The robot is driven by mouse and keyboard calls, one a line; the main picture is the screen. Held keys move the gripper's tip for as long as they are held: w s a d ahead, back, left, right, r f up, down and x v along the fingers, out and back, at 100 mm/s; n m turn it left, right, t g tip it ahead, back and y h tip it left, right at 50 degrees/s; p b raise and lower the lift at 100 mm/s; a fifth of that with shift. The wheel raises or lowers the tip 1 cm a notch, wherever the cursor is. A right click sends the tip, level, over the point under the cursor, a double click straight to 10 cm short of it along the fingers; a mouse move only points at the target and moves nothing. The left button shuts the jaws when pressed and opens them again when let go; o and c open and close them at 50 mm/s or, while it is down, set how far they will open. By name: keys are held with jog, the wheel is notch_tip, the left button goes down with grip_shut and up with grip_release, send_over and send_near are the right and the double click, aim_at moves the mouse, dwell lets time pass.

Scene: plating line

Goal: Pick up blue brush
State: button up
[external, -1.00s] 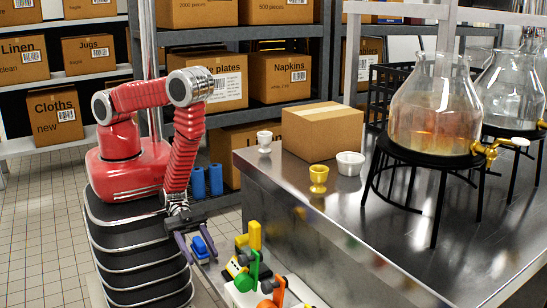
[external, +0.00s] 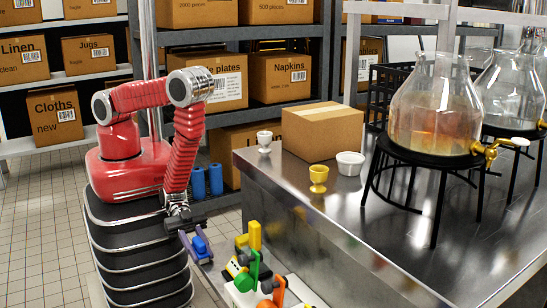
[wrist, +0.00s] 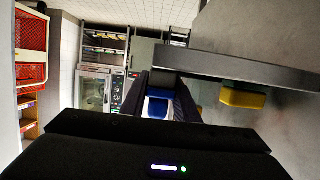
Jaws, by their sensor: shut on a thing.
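The blue brush (external: 200,246) is between the fingers of my gripper (external: 196,250) in the external view, held in the air left of the other brushes. In the wrist view the blue brush (wrist: 158,104) shows between the two dark fingers of my gripper (wrist: 161,98), partly hidden by the gripper body. My gripper is shut on the blue brush. Its bristle end is hard to make out.
A yellow brush (external: 254,234), a green brush (external: 247,275) and an orange brush (external: 270,291) stand on a low white surface right of my gripper. The steel counter (external: 300,200) bears an egg cup (external: 318,178), a white bowl (external: 350,162) and a cardboard box (external: 322,130).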

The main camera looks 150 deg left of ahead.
aim_at(199, 240)
jog(key=shift+r, duration=0.1)
jog(key=shift+r, duration=4.9)
